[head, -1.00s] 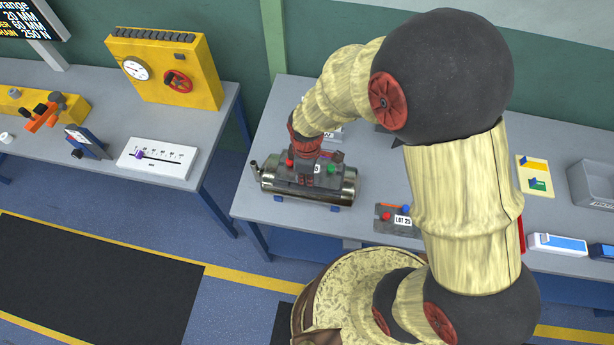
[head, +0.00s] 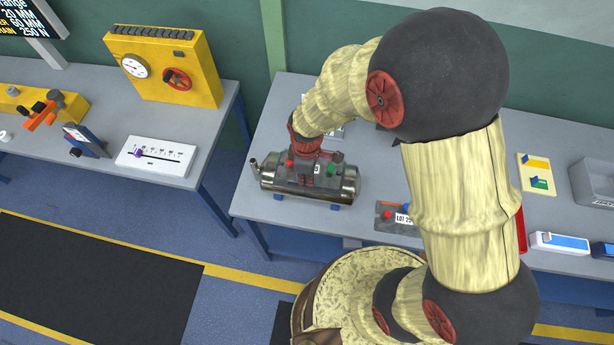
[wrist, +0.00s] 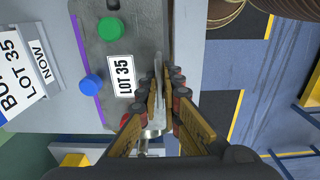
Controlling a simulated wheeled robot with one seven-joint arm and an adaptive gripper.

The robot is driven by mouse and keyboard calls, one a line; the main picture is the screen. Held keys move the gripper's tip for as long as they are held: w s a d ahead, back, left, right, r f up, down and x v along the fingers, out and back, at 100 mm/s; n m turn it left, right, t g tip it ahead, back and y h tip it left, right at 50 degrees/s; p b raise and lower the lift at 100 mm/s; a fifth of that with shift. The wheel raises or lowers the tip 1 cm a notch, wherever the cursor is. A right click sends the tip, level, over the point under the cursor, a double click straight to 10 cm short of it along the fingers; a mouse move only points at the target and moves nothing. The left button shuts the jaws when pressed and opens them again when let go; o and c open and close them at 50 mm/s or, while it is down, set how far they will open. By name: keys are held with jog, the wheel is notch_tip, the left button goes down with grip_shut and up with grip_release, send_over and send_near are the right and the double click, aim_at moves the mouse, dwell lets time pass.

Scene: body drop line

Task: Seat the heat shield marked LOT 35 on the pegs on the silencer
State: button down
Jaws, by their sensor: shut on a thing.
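The heat shield marked LOT 35 is a dark grey plate (wrist: 138,40) with green, blue and red knobs and a purple strip along one edge. In the head view the shield (head: 299,185) lies over the silencer (head: 349,186), a shiny metal cylinder on the bench. My gripper (wrist: 166,85) is shut on the shield's raised edge flange, beside the label. In the head view my gripper (head: 305,170) is above the silencer, partly hidden by my wrist. The pegs are hidden, and I cannot tell whether the shield rests on them.
A second plate marked LOT 25 (head: 391,224) lies on the bench to the right. A sign reading LOT 35 NOW (wrist: 25,75) stands beside the silencer. A grey bin (head: 592,182) is at the far right. A yellow gauge box (head: 165,70) stands on the left bench.

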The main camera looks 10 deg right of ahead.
jog(key=shift+f+b, duration=0.4)
jog(key=shift+f, duration=0.2)
jog(key=c, duration=1.9)
grip_release()
jog(key=shift+r+p, duration=2.1)
jog(key=shift+r, duration=0.95)
